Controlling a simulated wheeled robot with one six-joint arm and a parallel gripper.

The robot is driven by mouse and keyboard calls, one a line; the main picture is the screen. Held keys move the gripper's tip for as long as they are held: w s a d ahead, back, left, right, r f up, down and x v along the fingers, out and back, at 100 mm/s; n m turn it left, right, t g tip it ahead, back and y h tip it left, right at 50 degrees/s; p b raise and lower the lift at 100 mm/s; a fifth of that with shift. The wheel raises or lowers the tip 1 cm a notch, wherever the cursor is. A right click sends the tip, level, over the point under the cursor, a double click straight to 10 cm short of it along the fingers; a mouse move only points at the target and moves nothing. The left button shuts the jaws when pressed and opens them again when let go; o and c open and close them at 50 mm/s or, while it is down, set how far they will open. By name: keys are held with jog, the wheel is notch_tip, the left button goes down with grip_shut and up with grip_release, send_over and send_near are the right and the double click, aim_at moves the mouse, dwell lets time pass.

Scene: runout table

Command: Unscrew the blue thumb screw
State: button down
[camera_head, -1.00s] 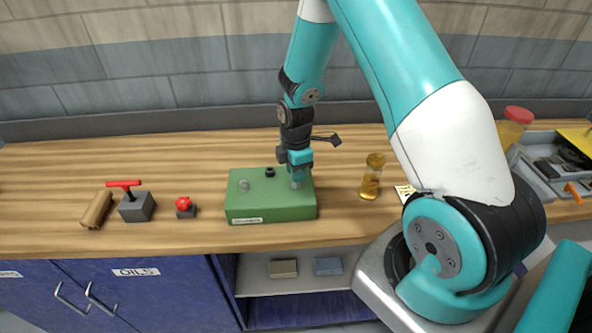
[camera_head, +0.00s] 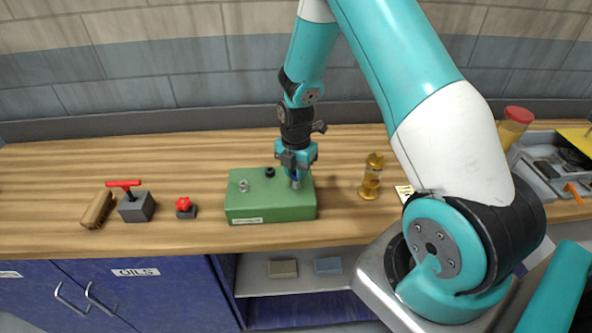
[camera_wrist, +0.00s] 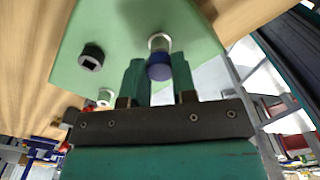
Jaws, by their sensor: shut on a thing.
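The blue thumb screw (camera_wrist: 159,68) sits at a silver collar (camera_wrist: 159,42) on the green box (camera_head: 270,207). My gripper (camera_wrist: 160,78) is shut on the blue screw, with one finger on each side of it. In the head view my gripper (camera_head: 296,178) points straight down over the right part of the box top, and a bit of blue shows between its fingers. I cannot tell how far the screw is out of its collar.
The box top also has a black socket (camera_head: 270,171) and a silver fitting (camera_head: 244,186). Bare table lies behind the box.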

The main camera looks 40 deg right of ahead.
jog(key=shift+n, duration=0.8)
jog(key=shift+n, duration=1.2)
jog(key=c, duration=1)
grip_release()
